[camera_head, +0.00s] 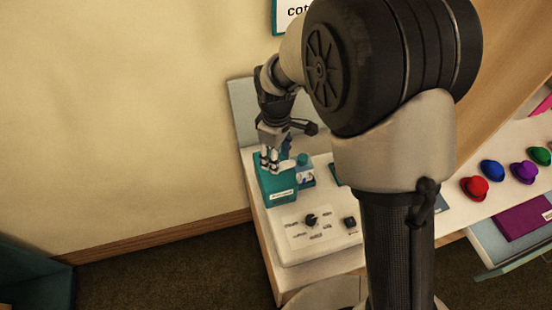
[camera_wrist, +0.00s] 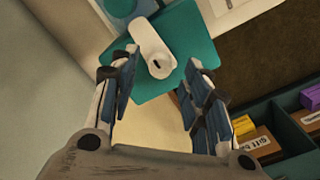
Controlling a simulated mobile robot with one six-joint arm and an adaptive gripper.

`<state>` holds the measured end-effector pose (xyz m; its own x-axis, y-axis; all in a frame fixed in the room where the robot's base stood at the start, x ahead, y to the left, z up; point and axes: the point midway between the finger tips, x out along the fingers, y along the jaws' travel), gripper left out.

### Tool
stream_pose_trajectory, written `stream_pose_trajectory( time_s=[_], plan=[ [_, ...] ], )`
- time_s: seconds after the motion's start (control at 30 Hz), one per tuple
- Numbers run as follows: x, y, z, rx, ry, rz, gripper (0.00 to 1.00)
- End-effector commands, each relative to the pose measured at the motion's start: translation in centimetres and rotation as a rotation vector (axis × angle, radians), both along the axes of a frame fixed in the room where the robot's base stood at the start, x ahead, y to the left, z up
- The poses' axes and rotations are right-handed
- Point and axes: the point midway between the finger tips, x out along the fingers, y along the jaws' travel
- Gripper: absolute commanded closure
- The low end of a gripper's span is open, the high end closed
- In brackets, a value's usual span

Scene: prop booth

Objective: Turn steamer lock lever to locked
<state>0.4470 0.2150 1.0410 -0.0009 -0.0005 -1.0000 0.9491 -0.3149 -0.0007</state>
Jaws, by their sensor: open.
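The teal steamer (camera_head: 282,190) stands on the white counter by the wall, with a pale label on its front. In the wrist view its teal top (camera_wrist: 198,48) shows a rounded white piece (camera_wrist: 150,42) with a dark slot, which looks like the lock lever. I cannot tell from its angle whether it is locked. My gripper (camera_head: 269,161) is just over the steamer, pointing down. In the wrist view my gripper (camera_wrist: 163,63) is open, with the white piece beyond and between its fingertips. Contact cannot be told.
A control panel with a black knob (camera_head: 310,219) and a black switch (camera_head: 349,222) lies in front. A small teal-topped item (camera_head: 304,172) stands right of the steamer. Coloured hats, such as a red one (camera_head: 474,188), sit further right. A dark teal crate (camera_wrist: 291,140) holds small boxes.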

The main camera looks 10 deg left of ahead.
Motion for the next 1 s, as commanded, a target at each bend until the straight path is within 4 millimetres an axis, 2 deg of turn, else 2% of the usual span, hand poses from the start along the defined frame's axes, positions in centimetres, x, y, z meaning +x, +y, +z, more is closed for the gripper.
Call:
stream_pose_trajectory(
  time_s=[0.2, 0.43, 0.6, 1.0],
  plan=[
    [0.1, 0.1, 5.0, 0.003, -0.006, 0.000, 0.57],
    [0.1, 0.0, 8.7, 0.001, -0.003, 0.000, 0.57],
    [0.0, 0.0, 9.7, 0.000, 0.000, 0.000, 0.57],
    [0.0, 0.0, 9.8, 0.000, 0.000, 0.000, 0.57]
  ],
)
